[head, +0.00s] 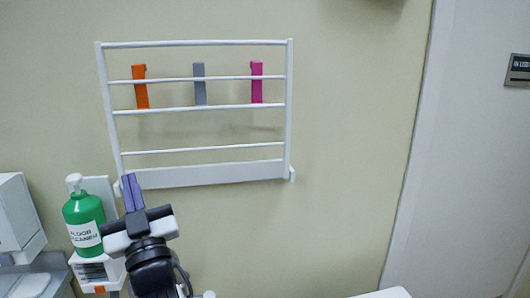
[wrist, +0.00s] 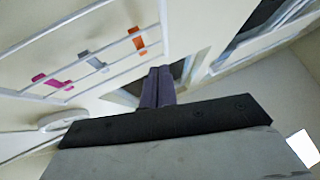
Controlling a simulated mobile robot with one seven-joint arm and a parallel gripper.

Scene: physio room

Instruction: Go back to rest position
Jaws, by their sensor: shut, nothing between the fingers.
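My gripper (head: 132,193) is at the lower left of the head view, pointing up, with its two purple-grey fingers together and nothing between them. In the wrist view its fingers (wrist: 157,87) also show side by side, closed. It is in front of the lower left corner of a white wall rack (head: 200,178), which also shows in the wrist view (wrist: 95,52). I cannot tell how far it is from the rack. An orange strip (head: 141,88), a grey strip (head: 199,85) and a pink strip (head: 257,83) hang on the rack, above and right of my gripper.
A green bottle (head: 84,214) with a white cap stands in a white holder (head: 97,271) just left of my gripper. A white box (head: 17,215) is at the far left. The wall (head: 330,190) right of the rack is bare, up to a pale door (head: 460,170).

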